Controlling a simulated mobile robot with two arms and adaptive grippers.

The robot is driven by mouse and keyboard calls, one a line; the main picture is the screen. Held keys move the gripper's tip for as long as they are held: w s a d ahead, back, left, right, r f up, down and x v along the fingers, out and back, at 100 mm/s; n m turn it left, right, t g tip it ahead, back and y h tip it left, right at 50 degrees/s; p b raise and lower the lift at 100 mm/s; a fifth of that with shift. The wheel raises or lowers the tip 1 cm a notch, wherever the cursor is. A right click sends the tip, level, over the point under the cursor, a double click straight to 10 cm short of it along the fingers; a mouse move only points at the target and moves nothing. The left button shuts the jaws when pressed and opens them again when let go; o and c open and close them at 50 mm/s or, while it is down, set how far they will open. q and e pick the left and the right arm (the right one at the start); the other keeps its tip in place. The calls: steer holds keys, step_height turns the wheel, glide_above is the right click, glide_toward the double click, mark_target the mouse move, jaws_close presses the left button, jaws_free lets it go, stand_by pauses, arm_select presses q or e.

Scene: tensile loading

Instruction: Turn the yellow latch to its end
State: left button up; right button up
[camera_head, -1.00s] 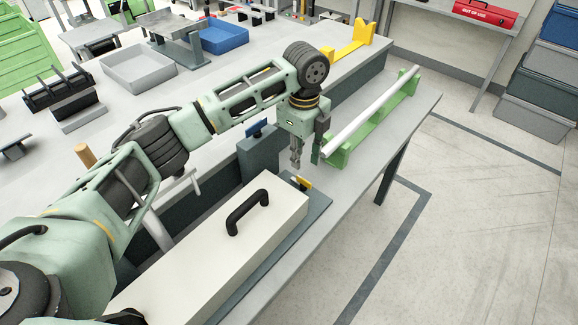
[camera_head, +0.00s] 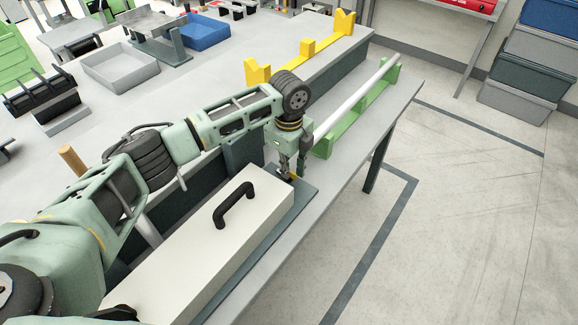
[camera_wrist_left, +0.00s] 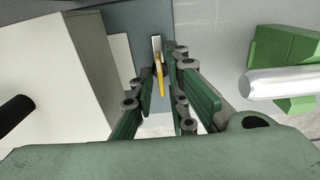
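The small yellow latch (camera_head: 294,177) is at the far end of the white box (camera_head: 222,243), mostly hidden behind my left gripper (camera_head: 287,176) in the head view. In the left wrist view the yellow latch (camera_wrist_left: 159,76) shows as a thin bar lying between the two fingers of my left gripper (camera_wrist_left: 161,72). The fingers are parted, with a narrow gap visible beside the latch. Whether either finger touches it I cannot tell. My right gripper is not in view.
The white box has a black handle (camera_head: 235,204) on its lid. A white rod (camera_head: 352,100) lies on green supports (camera_head: 324,143) just beyond the gripper. A yellow cradle (camera_head: 307,48) stands on the bench behind.

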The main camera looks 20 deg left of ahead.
arm_select(q)
jaws_close()
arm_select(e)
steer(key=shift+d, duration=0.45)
